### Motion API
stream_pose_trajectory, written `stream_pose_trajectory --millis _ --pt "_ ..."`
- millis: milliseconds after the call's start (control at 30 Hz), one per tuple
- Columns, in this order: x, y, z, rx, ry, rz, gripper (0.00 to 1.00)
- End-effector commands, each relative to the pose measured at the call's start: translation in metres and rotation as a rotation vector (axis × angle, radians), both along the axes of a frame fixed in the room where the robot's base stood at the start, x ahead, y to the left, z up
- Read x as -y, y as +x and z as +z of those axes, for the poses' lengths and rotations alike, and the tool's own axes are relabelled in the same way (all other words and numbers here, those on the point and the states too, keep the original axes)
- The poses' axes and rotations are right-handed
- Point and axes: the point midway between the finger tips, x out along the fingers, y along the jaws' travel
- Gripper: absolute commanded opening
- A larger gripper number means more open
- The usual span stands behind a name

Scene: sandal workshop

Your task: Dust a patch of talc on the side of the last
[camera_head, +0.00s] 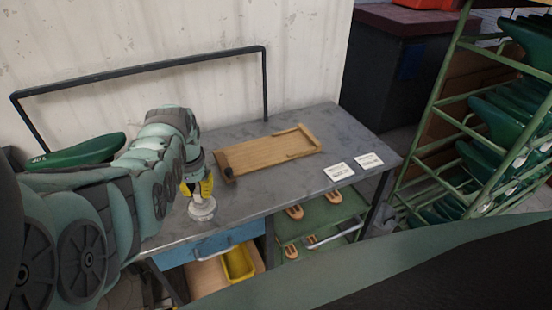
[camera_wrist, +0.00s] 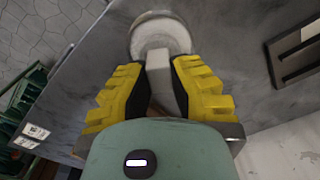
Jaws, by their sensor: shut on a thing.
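The green last (camera_head: 76,152), marked "40 L", lies at the left end of the grey workbench, partly hidden behind my arm. My gripper (camera_head: 197,186) is over the bench's front part, right of the last and apart from it. Its yellow fingers, also in the wrist view (camera_wrist: 158,75), are shut on the pale block-like handle (camera_wrist: 160,84) of a white talc applicator. A round white piece (camera_head: 202,211) shows below the fingers, and beyond them in the wrist view (camera_wrist: 160,36). I cannot tell whether it is only the pad or also a dish under it.
A wooden tray (camera_head: 262,154) with a raised rim lies on the bench right of my gripper. Two white cards (camera_head: 339,172) lie near the right end. A black rail (camera_head: 150,68) runs behind. A green rack (camera_head: 472,120) of lasts stands right. Bare bench (camera_head: 300,190) lies between tray and front edge.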

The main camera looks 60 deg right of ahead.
Motion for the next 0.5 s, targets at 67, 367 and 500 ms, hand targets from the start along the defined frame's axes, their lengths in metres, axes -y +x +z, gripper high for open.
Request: stream_pose_trajectory --millis 67,367,500 --pt "-0.0002 0.0004 -0.0013 0.000 0.000 0.001 0.00" --pt "-0.0003 0.0006 -0.0047 0.000 0.000 0.002 0.00" --pt "-0.0004 0.0007 -0.0063 0.000 -0.001 0.002 0.00"
